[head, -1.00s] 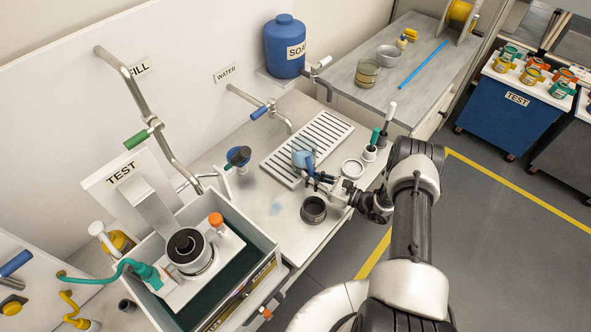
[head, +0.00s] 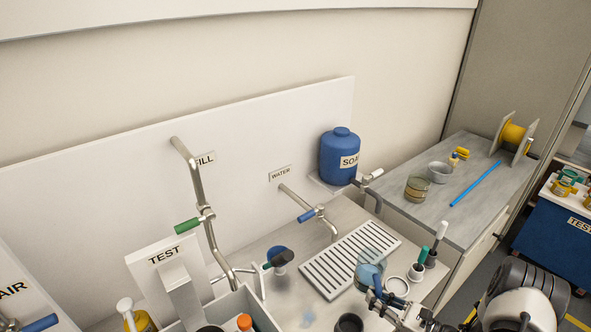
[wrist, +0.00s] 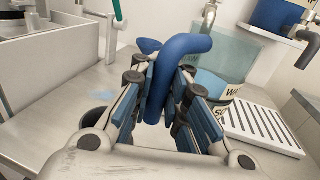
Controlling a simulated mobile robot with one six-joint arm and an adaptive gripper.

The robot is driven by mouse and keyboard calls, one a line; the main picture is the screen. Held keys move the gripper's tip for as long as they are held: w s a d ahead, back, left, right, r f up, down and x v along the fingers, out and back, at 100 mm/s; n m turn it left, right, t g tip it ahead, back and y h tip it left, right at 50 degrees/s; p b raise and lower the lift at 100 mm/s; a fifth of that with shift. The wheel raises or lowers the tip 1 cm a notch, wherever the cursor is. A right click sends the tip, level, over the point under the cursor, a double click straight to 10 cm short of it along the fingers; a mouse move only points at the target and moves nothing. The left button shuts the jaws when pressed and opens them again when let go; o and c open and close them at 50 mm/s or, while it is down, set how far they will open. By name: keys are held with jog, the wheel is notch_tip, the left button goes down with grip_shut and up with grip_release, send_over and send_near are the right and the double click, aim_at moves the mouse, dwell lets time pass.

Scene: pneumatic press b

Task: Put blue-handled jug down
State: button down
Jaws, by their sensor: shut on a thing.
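The blue-handled jug (head: 370,268) is clear with bluish contents, near the right end of the slotted drain grate (head: 335,268) in the head view. In the wrist view its blue handle (wrist: 178,62) passes between my fingers, and its clear body (wrist: 222,62) stands behind, roughly upright, with part of a label showing. My gripper (head: 374,296) is shut on the handle; its fingers also show in the wrist view (wrist: 160,105). The grate (wrist: 255,125) lies to the right of the jug there. I cannot tell whether the jug's base touches a surface.
The water tap (head: 312,212) reaches over the counter behind. A soap tank (head: 340,156) is at the back. The grate's left part is clear.

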jog(key=s+a+r+m+t+h+b, duration=0.2)
jog(key=a+r+m+t+h, duration=0.2)
jog(key=a+r, duration=0.5)
notch_tip(320, 180, up, 3)
jog(key=shift+a+r+h, duration=0.2)
jog(key=shift+a+h, duration=0.2)
jog(key=shift+h, duration=0.2)
jog(key=shift+d, duration=0.1)
